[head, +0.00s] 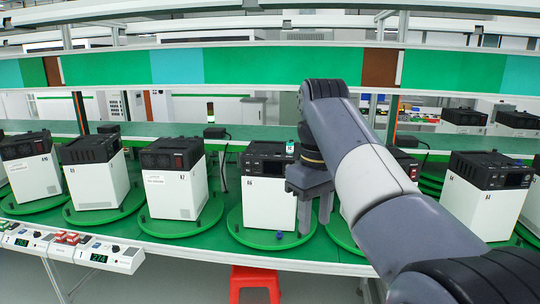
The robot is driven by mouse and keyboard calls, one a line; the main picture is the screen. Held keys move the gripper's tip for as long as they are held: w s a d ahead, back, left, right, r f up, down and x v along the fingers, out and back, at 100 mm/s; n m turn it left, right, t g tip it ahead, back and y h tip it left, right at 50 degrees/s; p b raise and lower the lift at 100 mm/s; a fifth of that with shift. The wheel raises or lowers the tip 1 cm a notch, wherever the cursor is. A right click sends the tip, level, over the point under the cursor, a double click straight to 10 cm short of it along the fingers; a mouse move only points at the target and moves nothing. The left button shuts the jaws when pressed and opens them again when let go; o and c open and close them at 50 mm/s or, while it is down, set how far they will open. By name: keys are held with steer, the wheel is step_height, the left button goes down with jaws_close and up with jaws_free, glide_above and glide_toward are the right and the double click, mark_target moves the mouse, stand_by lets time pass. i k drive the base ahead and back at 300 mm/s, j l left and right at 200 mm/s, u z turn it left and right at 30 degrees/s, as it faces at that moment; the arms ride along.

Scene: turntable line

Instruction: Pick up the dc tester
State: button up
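Several box-shaped instruments with white bodies and black tops stand upright on round green turntables. I cannot tell from their labels which is the dc tester. Whether a finger touches the box is unclear. Another box (408,165) is partly hidden behind my arm.
More boxes stand left (172,190) and right (484,195) along the green bench. Control panels (98,251) with red buttons and displays sit at the front left edge. A red stool (254,283) stands below. A green shelf board (255,65) spans above.

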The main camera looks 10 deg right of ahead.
mark_target(289, 146)
steer(key=i, duration=1.75)
steer(key=i+z, duration=0.3)
steer(key=i+j+z, duration=0.25)
steer(key=i, duration=0.15)
